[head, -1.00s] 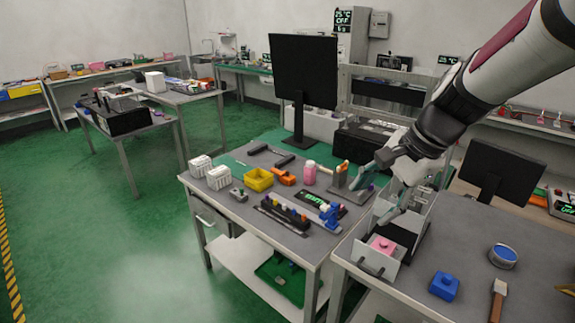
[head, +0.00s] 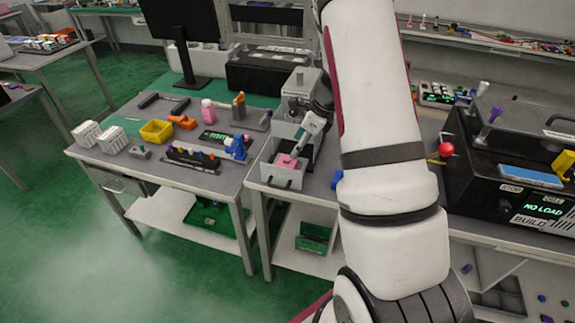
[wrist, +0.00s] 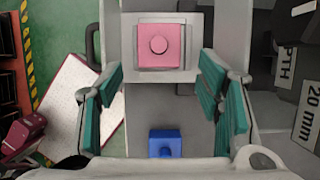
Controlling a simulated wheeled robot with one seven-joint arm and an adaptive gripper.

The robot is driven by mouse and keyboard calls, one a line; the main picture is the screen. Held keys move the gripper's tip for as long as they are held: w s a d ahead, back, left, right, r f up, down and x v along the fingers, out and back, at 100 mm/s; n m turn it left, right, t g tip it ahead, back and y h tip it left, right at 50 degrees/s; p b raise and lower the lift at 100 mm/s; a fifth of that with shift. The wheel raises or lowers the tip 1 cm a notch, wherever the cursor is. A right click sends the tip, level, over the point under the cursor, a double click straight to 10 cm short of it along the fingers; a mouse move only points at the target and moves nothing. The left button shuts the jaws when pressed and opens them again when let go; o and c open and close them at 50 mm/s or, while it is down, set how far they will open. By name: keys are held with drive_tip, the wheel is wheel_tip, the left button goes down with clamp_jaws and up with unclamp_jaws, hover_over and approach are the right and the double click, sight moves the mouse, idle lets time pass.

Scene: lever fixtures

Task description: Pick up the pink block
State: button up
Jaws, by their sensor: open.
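The pink block (head: 287,161), with a round knob on top, sits in a light grey open-topped holder (head: 282,178) at the front left corner of the right-hand bench. In the wrist view the pink block (wrist: 160,46) lies on a grey plate, ahead of and roughly centred between my fingers. My gripper (wrist: 162,76) is open and empty, its teal finger pads spread on either side. In the head view my gripper (head: 298,148) is just above and behind the block, partly hidden by my arm.
A blue block (wrist: 165,143) lies on the bench, and shows partly behind my arm in the head view (head: 337,179). A black fixture with a red-knobbed lever (head: 446,149) stands to the right. The left bench holds a yellow bin (head: 156,131) and a pink bottle (head: 208,111).

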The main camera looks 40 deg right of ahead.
sight(289, 159)
drive_tip(key=shift+p+x, duration=0.85)
drive_tip(key=shift+x, duration=3.3)
drive_tip(key=shift+w+a+r, duration=0.1)
drive_tip(key=c, duration=1.2)
drive_tip(key=shift+c, duration=0.2)
